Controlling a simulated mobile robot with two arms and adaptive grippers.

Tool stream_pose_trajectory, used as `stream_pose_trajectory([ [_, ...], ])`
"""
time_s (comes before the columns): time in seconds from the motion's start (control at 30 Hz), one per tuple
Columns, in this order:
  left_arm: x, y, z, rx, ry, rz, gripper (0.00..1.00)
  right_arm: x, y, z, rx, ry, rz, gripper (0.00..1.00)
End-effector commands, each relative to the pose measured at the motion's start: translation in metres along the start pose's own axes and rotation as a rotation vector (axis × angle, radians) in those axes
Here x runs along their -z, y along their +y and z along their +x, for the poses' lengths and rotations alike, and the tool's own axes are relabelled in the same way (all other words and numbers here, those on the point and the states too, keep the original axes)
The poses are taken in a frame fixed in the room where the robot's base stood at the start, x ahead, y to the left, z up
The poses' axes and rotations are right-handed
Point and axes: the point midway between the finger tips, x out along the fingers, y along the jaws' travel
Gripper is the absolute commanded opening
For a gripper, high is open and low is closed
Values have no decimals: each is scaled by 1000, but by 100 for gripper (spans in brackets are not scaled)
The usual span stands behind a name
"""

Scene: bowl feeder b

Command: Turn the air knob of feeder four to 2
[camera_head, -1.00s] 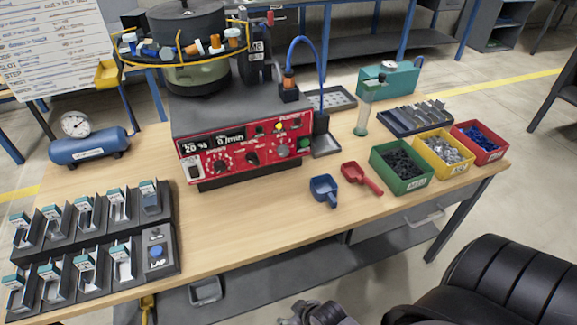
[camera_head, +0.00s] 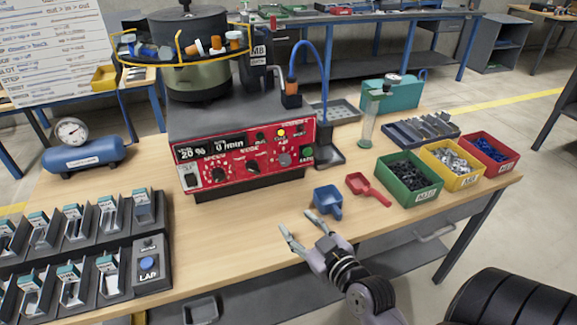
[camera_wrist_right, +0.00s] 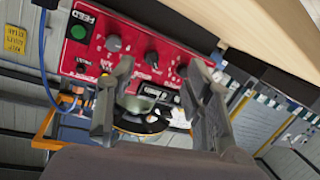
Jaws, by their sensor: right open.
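The bowl feeder stands on the table with a red control panel (camera_head: 236,183) facing me. The panel has a black speed knob (camera_head: 219,175), a black middle knob (camera_head: 253,167) and a grey air knob (camera_head: 285,160) at the right. The air knob's pointer and scale are too small to read. My right gripper (camera_head: 299,221) is open and empty, low in front of the panel and apart from it. In the right wrist view the panel appears turned over, with the grey air knob (camera_wrist_right: 114,43) beyond the open fingers (camera_wrist_right: 160,70). My left gripper is out of view.
A blue scoop (camera_head: 328,201) and a red scoop (camera_head: 368,190) lie right of my gripper. Green (camera_head: 409,199), yellow and red bins stand further right. A dark tray rack with a LAP button (camera_head: 148,272) is at the left.

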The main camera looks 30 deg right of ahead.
Motion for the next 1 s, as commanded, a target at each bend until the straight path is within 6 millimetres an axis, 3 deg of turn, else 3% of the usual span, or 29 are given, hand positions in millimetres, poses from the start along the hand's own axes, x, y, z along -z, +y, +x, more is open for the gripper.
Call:
stream_pose_trajectory([
  [0.13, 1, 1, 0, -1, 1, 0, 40, 13, 39, -2, -136, 101, -13, 47],
  [0.37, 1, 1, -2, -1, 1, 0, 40, 20, 56, 4, -193, 139, -21, 47],
  [1.0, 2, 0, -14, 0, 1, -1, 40, 36, 77, 116, -190, 137, -19, 47],
])
